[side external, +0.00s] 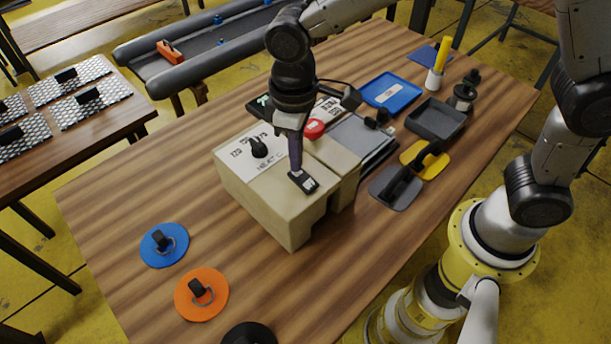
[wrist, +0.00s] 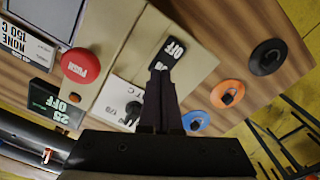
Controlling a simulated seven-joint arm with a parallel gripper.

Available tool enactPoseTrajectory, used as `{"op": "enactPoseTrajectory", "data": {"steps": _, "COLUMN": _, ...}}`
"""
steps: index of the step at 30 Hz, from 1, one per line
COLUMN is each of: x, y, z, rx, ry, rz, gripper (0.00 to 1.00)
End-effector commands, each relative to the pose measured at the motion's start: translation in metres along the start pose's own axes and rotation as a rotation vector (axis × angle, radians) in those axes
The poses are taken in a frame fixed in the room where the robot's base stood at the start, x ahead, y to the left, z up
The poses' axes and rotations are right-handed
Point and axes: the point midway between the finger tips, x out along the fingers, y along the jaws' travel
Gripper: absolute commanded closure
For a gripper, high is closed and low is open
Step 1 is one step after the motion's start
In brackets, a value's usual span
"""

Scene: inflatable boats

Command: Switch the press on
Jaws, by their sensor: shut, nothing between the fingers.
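The press (side external: 275,208) is a beige box on the wooden table. Its black rocker switch (side external: 306,183) sits on the top near the front edge. In the wrist view the switch (wrist: 174,48) has white lettering that reads OFF. My gripper (side external: 297,171) is shut and empty, pointing down with its fingertips at the switch. In the wrist view the fingertips (wrist: 160,67) overlap the edge of the switch; I cannot tell whether they touch it. The dark display (wrist: 55,103) shows 25 and OFF. The fingers hide part of the heat dial's label.
A red button (side external: 314,128) and a black dial knob (side external: 259,148) stand on the press close to my gripper. Blue (side external: 164,245) and orange (side external: 202,294) discs with rings lie at the front left.

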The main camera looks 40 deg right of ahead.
Motion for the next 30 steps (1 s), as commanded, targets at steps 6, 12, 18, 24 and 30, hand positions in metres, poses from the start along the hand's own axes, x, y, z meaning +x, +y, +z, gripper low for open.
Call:
{"op": "enactPoseTrajectory", "data": {"steps": 6, "x": 0.004, "y": 0.0, "z": 0.0, "rx": 0.0, "ry": -0.001, "rz": 0.0, "gripper": 1.0}}
{"op": "enactPoseTrajectory", "data": {"steps": 12, "x": 0.008, "y": 0.0, "z": 0.0, "rx": 0.0, "ry": -0.001, "rz": 0.0, "gripper": 1.0}}
{"op": "enactPoseTrajectory", "data": {"steps": 18, "x": 0.011, "y": 0.0, "z": 0.0, "rx": 0.0, "ry": -0.001, "rz": 0.0, "gripper": 1.0}}
{"op": "enactPoseTrajectory", "data": {"steps": 24, "x": 0.015, "y": 0.0, "z": 0.0, "rx": 0.0, "ry": -0.001, "rz": 0.0, "gripper": 1.0}}
{"op": "enactPoseTrajectory", "data": {"steps": 30, "x": 0.013, "y": 0.0, "z": 0.0, "rx": 0.0, "ry": 0.0, "rz": 0.0, "gripper": 1.0}}
